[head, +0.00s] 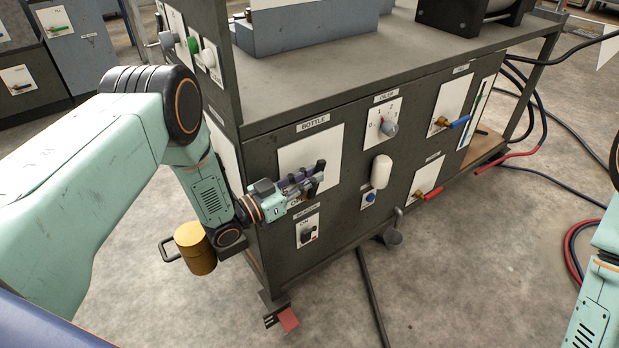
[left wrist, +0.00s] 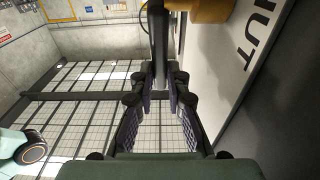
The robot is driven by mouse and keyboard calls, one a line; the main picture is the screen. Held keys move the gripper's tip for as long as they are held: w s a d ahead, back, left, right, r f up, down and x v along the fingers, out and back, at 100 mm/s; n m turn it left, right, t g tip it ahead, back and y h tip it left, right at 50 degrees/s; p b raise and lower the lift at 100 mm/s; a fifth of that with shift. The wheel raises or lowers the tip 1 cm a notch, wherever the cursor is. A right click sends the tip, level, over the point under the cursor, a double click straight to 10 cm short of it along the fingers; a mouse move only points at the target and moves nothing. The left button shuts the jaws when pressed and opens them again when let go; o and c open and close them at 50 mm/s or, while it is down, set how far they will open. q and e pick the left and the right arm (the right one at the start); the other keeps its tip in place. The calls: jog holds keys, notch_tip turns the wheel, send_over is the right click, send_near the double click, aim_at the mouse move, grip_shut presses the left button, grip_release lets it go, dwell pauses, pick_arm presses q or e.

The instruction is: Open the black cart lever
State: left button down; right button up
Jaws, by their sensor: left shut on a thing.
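My left gripper (head: 312,180) is at the white plate labelled BOTTLE (head: 311,150) on the near left of the dark cart's front. In the left wrist view, a black lever (left wrist: 158,45) runs up from between the fingertips of this gripper (left wrist: 158,88). The fingers are closed on it. A brass valve body (left wrist: 205,8) shows beside the lever's top end, and a partly cut-off word ending in "HUT" is on the plate to the right. In the head view the gripper hides most of the lever and valve. My right gripper is out of view.
The cart front also carries a dial (head: 389,127), a blue-handled valve (head: 459,122), a red-handled valve (head: 432,193) and a white knob-like cylinder (head: 381,172). A yellow canister (head: 194,248) shows below my left wrist. Hoses lie on the floor at right.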

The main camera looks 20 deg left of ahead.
pick_arm(q)
jog(key=shift+w, duration=0.1)
jog(key=c, duration=1.3)
grip_release()
jog(key=shift+a, duration=0.1)
jog(key=v, duration=1.2)
